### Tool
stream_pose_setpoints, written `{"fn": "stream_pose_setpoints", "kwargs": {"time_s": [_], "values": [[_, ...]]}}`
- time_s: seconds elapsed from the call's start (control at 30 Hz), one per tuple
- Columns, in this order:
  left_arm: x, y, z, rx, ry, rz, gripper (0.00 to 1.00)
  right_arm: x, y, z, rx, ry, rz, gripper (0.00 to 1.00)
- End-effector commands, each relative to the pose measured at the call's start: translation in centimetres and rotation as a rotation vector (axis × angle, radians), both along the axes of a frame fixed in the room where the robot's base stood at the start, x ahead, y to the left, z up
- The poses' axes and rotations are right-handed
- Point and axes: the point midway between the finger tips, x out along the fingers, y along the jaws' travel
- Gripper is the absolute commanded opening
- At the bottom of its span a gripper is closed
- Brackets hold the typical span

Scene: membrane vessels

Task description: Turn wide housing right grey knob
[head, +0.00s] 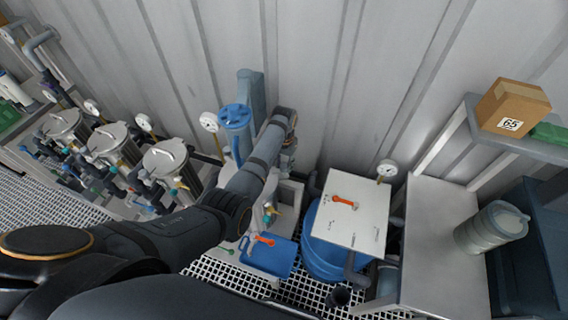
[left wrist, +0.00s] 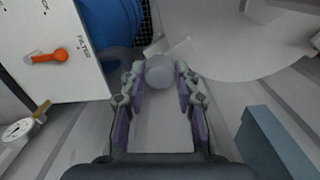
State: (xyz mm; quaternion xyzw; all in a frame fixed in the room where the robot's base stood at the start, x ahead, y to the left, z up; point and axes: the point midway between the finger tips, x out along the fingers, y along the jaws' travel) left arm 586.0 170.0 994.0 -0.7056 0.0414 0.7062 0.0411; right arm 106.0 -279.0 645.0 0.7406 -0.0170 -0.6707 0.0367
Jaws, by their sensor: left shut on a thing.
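The round grey knob (left wrist: 159,76) shows in the left wrist view between the fingertips of my left gripper (left wrist: 160,72). The two fingers are closed on its sides. In the head view my left gripper (head: 288,158) points down beside a pale housing (head: 291,192), which is partly hidden by my arm. The knob itself is hidden there, and its turn angle cannot be told. My right gripper is not in view.
A white panel (head: 345,222) with an orange handle (head: 344,201) stands right of the housing, above a blue barrel (head: 318,258). The corrugated wall (head: 330,60) is close behind.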

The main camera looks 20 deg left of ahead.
Motion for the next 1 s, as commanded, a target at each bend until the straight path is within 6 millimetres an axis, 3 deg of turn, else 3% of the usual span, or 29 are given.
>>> {"fn": "stream_pose_setpoints", "kwargs": {"time_s": [0.1, 0.13, 0.3, 0.67, 1.0], "values": [[0.1, 0.0, 0.1, 0.0, -0.003, -0.001, 0.0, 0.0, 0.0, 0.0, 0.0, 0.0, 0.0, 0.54], [0.1, 0.0, 0.1, 0.001, -0.003, 0.0, 0.34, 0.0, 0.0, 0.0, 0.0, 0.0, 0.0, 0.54], [0.1, 0.0, 0.1, 0.0, -0.002, 0.0, 0.54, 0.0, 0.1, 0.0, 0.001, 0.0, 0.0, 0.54], [0.1, 0.0, 0.8, 0.0, -0.004, 0.001, 0.54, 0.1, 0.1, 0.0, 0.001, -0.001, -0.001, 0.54], [0.1, 0.0, 8.5, 0.0, -0.006, 0.001, 0.54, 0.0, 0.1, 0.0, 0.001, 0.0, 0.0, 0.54]]}}
